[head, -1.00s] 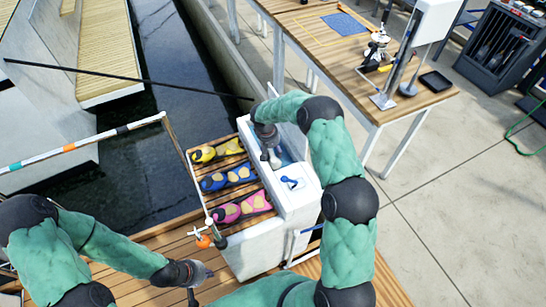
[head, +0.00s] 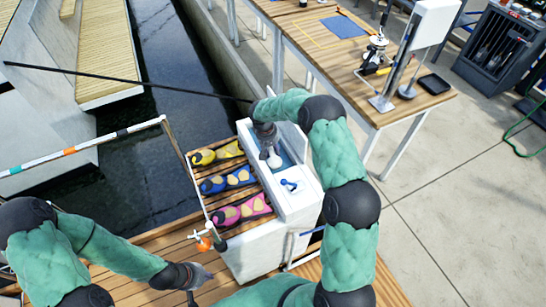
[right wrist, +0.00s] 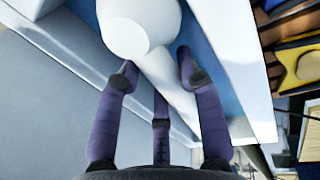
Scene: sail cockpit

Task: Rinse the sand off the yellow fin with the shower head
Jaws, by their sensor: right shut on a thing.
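The yellow fin (head: 228,149) lies on a slatted wooden rack (head: 207,168), the farthest of three fins, with tan sand patches on it. My right gripper (head: 267,148) is over the blue-lined basin of a white unit (head: 297,208), to the right of the yellow fin. It is shut on the white shower head (head: 274,161), which fills the middle of the right wrist view (right wrist: 141,28) between my purple fingers. A yellow piece (right wrist: 303,64) shows at the right edge there. My left gripper (head: 203,275) is low at the left; its fingers are too small to judge.
A blue fin (head: 228,179) and a pink fin (head: 242,209) lie nearer on the rack. A small blue handle (head: 289,185) is on the white unit. Dark water (head: 135,175) lies left of the rack. A wooden workbench (head: 335,60) stands behind right.

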